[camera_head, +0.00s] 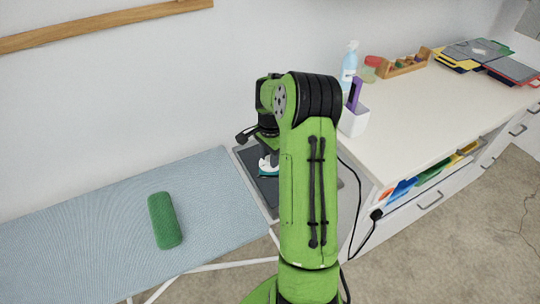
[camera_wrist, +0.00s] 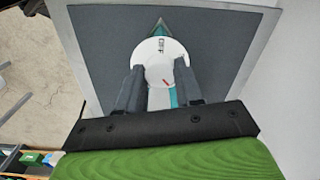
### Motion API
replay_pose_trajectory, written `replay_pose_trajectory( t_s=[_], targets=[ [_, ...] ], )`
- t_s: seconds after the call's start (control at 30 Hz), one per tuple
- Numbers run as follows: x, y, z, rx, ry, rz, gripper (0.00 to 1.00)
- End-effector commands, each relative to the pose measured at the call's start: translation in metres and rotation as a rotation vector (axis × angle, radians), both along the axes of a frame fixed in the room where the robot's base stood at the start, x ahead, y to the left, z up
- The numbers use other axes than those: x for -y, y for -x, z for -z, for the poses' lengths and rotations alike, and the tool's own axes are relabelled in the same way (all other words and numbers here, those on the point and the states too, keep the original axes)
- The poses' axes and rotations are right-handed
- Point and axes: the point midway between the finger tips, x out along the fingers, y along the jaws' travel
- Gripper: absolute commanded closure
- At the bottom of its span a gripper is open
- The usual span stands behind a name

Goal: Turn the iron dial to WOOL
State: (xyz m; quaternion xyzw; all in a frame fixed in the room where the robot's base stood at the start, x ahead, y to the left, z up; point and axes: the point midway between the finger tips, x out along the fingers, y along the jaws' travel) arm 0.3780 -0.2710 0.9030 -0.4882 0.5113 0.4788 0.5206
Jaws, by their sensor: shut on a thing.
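The iron (camera_head: 265,168) is white and teal and lies partly hidden behind my arm. Its teal tip (camera_wrist: 160,29) points up in the wrist view. The round white dial (camera_wrist: 160,54) is on top of the iron, with a small red mark near its lower edge and small dark print near its top. The print is too small to read. My gripper (camera_wrist: 159,74) is shut on the dial, one dark finger on each side. In the head view the fingers are mostly hidden by my arm.
The iron lies on a dark grey pad (camera_wrist: 95,42) with a silver rim. A blue ironing board (camera_head: 100,215) with a green roll (camera_head: 164,220) is at left. A white counter (camera_head: 420,115) at right holds a spray bottle (camera_head: 349,66) and a white holder (camera_head: 355,122).

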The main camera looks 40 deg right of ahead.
Motion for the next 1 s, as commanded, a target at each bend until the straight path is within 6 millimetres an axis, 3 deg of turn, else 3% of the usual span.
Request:
replay_pose_trajectory(
  t_s=[0.03,0.07,0.2,0.47,0.57,1.0],
  targets=[
    [0.000,0.000,-0.001,0.002,0.001,-0.001,0.95],
    [0.000,0.000,-0.001,0.002,0.001,-0.001,0.60],
    [0.000,0.000,-0.001,0.002,0.001,-0.001,0.39],
    [0.000,0.000,-0.001,0.001,0.001,-0.002,0.39],
    [0.000,0.000,-0.009,0.002,0.002,-0.002,0.39],
    [0.000,0.001,-0.127,0.004,0.004,-0.002,0.39]
  ],
)
